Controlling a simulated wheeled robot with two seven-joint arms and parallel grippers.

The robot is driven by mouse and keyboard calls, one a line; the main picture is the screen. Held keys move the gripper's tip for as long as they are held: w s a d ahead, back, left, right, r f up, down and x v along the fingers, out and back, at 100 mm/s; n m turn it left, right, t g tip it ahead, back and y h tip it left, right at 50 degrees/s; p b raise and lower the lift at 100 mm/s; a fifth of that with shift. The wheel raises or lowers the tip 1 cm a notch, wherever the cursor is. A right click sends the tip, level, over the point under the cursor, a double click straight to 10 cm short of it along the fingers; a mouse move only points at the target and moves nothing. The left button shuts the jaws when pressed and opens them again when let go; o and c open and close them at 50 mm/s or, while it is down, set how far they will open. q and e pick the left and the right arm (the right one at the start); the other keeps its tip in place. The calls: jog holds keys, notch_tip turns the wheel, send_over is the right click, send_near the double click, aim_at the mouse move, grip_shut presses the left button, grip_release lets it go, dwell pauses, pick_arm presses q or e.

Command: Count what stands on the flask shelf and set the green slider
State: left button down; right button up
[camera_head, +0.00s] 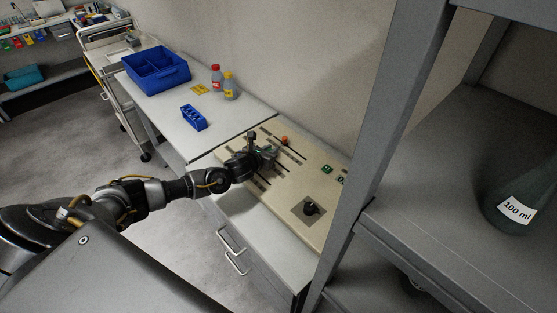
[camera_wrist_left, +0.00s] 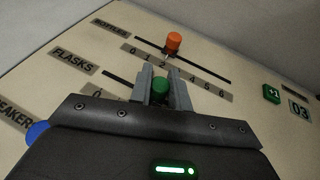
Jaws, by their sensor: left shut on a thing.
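My left gripper (camera_head: 268,153) is over the beige control panel (camera_head: 318,228). In the left wrist view its fingers (camera_wrist_left: 161,92) are shut on the green slider knob (camera_wrist_left: 160,85), in the row labelled FLASKS (camera_wrist_left: 75,60). A 0 shows at that scale's left end; the rest is hidden by the gripper. A dark flask (camera_head: 505,228) labelled 100 ml stands on the grey shelf (camera_head: 440,150) at the right, cut by the picture edge. No other flask shows on that shelf part. My right gripper is not in view.
An orange slider (camera_wrist_left: 173,42) is in the BOTTLES row just behind. A blue knob (camera_wrist_left: 38,130) is at the BEAKER row. A green +1 button (camera_wrist_left: 271,94) sits beside a display (camera_wrist_left: 299,110) reading 03. A grey shelf post (camera_head: 385,130) stands right of the panel.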

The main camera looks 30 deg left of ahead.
pick_arm(q)
jog(key=shift+w+a, duration=0.2)
jog(key=shift+a, duration=0.45)
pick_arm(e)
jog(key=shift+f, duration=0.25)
pick_arm(q)
jog(key=c, duration=1.3)
grip_release()
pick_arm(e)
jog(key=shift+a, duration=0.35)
pick_arm(q)
jog(key=shift+s, duration=0.15)
jog(key=b+v, duration=0.2)
jog(key=v, duration=0.7)
jog(key=shift+b+v, duration=0.35)
jog(key=shift+v, duration=0.5)
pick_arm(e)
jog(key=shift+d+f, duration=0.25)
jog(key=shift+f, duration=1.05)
